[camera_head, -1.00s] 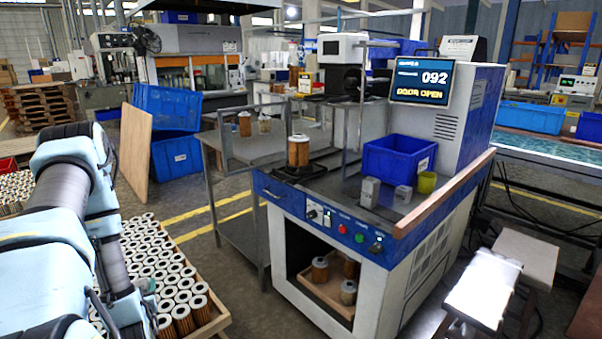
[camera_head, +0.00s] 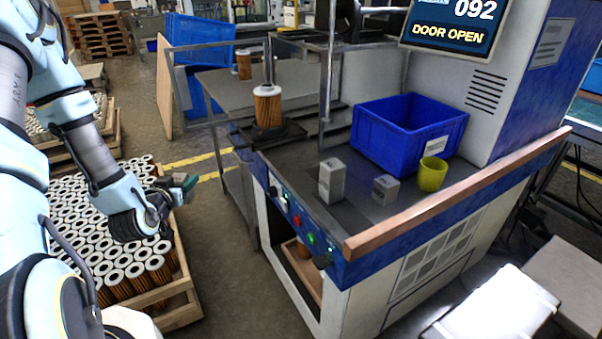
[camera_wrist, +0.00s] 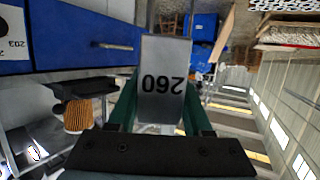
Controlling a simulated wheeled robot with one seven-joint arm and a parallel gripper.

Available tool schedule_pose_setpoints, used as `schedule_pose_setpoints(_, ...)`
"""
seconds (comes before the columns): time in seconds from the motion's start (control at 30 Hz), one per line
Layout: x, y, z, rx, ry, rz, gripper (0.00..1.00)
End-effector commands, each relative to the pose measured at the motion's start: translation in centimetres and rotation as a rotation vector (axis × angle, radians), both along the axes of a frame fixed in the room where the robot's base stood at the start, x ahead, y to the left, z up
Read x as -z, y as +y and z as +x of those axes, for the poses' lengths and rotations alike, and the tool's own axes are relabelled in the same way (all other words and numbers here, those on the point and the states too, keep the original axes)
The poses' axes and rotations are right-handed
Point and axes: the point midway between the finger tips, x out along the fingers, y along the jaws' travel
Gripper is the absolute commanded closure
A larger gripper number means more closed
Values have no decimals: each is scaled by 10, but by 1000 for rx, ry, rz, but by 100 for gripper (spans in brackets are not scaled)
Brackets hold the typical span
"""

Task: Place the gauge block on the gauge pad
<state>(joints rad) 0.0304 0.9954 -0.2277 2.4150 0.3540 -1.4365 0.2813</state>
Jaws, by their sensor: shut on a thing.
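My gripper (camera_head: 180,184) is at the left in the head view, above the floor between the filter crate and the machine bench. In the wrist view its green fingers (camera_wrist: 163,95) are shut on a grey gauge block (camera_wrist: 166,55) with dark upside-down digits on its face. In the head view the held block is too small to make out clearly. Two other grey blocks, one taller (camera_head: 331,181) and one small (camera_head: 385,189), stand on the bench. A darker flat patch (camera_head: 350,215) lies around them; I cannot tell whether it is the gauge pad.
A blue bin (camera_head: 385,140) and a yellow cup (camera_head: 432,174) stand on the bench, behind its wooden front rail (camera_head: 450,192). A filter cartridge (camera_head: 268,106) stands on a black fixture at its left. A wooden crate (camera_head: 185,300) of filters is below my arm. The screen (camera_head: 455,25) reads "092 DOOR OPEN".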

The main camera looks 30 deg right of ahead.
Motion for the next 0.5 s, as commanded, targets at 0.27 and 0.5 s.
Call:
schedule_pose_setpoints(0.27,-86,-111,-92,573,-11,4,100)
schedule_pose_setpoints(0.5,-115,-144,-174,934,-1,3,100)
